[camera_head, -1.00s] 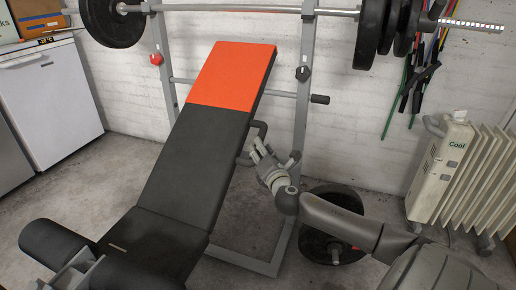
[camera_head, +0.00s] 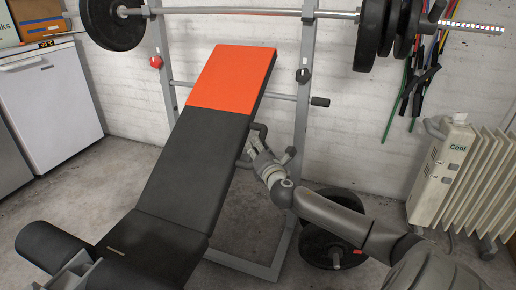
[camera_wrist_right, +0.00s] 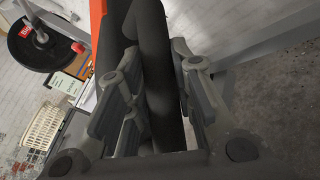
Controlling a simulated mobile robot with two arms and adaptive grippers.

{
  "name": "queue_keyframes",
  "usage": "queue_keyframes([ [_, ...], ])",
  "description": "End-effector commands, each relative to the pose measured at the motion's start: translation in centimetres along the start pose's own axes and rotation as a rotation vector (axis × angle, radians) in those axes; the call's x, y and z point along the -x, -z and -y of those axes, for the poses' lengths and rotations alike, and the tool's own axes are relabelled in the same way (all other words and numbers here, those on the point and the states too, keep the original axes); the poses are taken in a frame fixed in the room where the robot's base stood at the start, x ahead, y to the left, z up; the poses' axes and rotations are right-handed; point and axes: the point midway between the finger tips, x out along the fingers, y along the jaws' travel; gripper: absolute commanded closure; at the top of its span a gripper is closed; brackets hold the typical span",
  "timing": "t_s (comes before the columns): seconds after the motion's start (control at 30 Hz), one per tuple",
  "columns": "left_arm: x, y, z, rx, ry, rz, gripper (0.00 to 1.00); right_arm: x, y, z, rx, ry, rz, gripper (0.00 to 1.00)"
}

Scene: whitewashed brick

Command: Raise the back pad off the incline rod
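The bench's back pad (camera_head: 195,165), black with an orange top (camera_head: 232,78), is tilted up toward the rack. The grey incline rod (camera_head: 287,96) crosses between the uprights behind the pad and ends in a black grip at right. The pad seems to lean on it, but the contact is hidden. My right gripper (camera_head: 254,150) is at the pad's right edge, by a dark handle (camera_head: 261,130). In the right wrist view, the fingers of the right gripper (camera_wrist_right: 158,65) lie close on both sides of the dark handle tube (camera_wrist_right: 152,45). My left gripper is out of view.
A barbell (camera_head: 240,11) with plates lies across the uprights above the pad. A weight plate (camera_head: 320,238) sits low beside the right upright. A white heater (camera_head: 445,175) stands at right and a white cabinet (camera_head: 50,100) at left.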

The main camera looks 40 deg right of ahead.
Motion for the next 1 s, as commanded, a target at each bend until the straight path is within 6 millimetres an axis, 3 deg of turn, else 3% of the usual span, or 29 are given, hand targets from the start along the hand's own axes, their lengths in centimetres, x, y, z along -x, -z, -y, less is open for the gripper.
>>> queue_keyframes([
  [0.2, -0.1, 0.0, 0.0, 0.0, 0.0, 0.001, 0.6, 0.1, -0.1, -0.2, 0.003, -0.003, 0.003, 1.0],
  [0.5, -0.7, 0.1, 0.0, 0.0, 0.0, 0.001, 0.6, 1.6, -0.9, -2.7, 0.06, -0.059, 0.054, 1.0],
  [0.77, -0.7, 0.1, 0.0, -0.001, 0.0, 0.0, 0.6, 1.6, -0.8, -2.8, 0.06, -0.063, 0.054, 1.0],
  [0.8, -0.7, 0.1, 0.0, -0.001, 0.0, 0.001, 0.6, 1.6, -0.8, -2.9, 0.06, -0.063, 0.054, 0.72],
  [0.83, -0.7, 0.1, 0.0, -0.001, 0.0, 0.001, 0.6, 1.6, -0.8, -2.9, 0.06, -0.063, 0.054, 0.68],
  [1.0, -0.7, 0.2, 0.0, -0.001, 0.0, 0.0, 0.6, 1.6, -0.9, -2.8, 0.06, -0.061, 0.055, 0.68],
])
